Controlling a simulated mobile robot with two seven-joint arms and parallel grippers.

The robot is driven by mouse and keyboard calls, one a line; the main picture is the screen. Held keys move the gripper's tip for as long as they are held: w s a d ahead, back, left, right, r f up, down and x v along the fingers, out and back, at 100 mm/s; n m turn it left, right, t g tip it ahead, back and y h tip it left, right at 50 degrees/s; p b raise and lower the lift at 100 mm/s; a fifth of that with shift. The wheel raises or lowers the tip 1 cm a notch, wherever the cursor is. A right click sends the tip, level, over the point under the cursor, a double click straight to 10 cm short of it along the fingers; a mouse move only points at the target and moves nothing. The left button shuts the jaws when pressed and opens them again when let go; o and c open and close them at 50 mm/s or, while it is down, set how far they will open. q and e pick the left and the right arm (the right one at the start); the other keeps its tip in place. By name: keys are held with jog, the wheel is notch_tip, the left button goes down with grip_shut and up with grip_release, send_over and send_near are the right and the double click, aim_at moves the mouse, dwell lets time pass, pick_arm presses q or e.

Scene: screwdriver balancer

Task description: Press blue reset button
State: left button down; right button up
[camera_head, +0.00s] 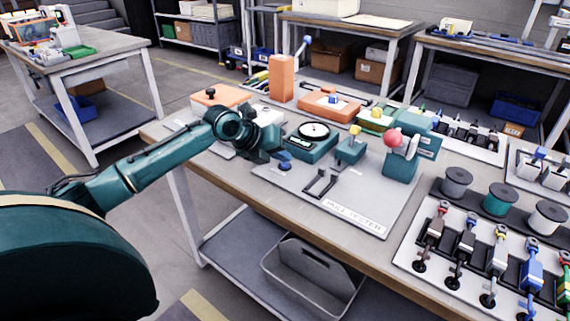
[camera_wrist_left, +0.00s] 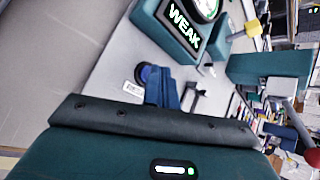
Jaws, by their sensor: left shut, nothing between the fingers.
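The blue reset button (camera_head: 285,166) is a small round dark-blue piece on the light grey tester plate (camera_head: 340,190), left of the black bracket. In the left wrist view the blue button (camera_wrist_left: 146,73) is partly hidden behind the fingers. My left gripper (camera_head: 284,155) is shut and empty, with its blue fingertips at or just above the button. It also shows in the left wrist view (camera_wrist_left: 163,86), its fingers overlapping the button's right side. I cannot tell whether they touch it. My right gripper is not in view.
A teal gauge box (camera_head: 312,141) stands just behind the button; its display reads WEAK in the left wrist view. A teal stand with a red ball (camera_head: 393,138) is to the right. Spools and screwdrivers fill the table's right side. The plate's front is mostly clear.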

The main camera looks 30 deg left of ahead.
aim_at(281, 168)
pick_arm(q)
jog(key=shift+f, duration=0.45)
dwell(0.5)
jog(key=shift+r, duration=0.1)
jog(key=shift+r+p, duration=0.75)
jog(key=shift+r, duration=0.05)
notch_tip(281, 168, up, 5)
jog(key=p, duration=0.4)
dwell(0.3)
